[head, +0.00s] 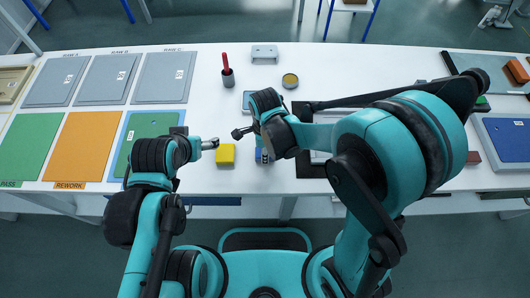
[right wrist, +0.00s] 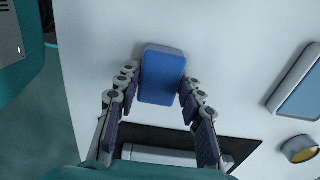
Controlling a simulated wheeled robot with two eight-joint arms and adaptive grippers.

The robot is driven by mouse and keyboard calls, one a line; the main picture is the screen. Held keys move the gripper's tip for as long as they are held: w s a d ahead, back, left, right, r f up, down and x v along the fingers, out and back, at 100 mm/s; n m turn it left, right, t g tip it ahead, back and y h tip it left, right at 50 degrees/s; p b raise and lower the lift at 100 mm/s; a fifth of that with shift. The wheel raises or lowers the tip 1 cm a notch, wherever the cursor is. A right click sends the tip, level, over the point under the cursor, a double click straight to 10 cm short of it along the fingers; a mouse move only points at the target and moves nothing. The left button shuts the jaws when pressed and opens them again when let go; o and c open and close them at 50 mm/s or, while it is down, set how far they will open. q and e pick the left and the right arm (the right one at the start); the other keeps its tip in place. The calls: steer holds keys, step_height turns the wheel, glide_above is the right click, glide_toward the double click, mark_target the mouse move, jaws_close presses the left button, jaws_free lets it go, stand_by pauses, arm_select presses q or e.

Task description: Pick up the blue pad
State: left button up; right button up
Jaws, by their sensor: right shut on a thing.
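The blue pad (right wrist: 162,76) is a blue block with a paler edge, between the two fingers of my right gripper (right wrist: 160,84) in the right wrist view. The fingers press on its two sides near the near end. In the head view the pad (head: 262,157) shows only as a small blue patch below my right wrist, over the front of the table; the arm hides much of it. I cannot tell whether it touches the table. My left gripper (head: 210,144) is left of the yellow block, apart from the pad; its opening is unclear.
A yellow block (head: 225,154) sits just left of the pad. Green and orange mats (head: 85,145) and grey panels (head: 163,78) cover the left side. A red-handled tool in a cup (head: 228,78) and a round tin (head: 290,80) stand farther back. A blue panel (head: 508,138) lies far right.

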steer(key=shift+r+p, duration=0.3)
steer(key=shift+r, duration=0.2)
steer(key=r+p, duration=0.1)
steer(key=r, duration=0.1)
steer(key=r+p, duration=0.1)
steer(key=r, duration=0.1)
steer(key=shift+s+d, duration=0.1)
steer(key=shift+d, duration=0.1)
steer(key=s+d+r+p, duration=0.4)
steer(key=s+d+r, duration=0.1)
steer(key=d, duration=0.4)
steer(key=shift+s+d+r, duration=0.3)
steer(key=shift+s+r, duration=0.1)
steer(key=shift+r, duration=0.1)
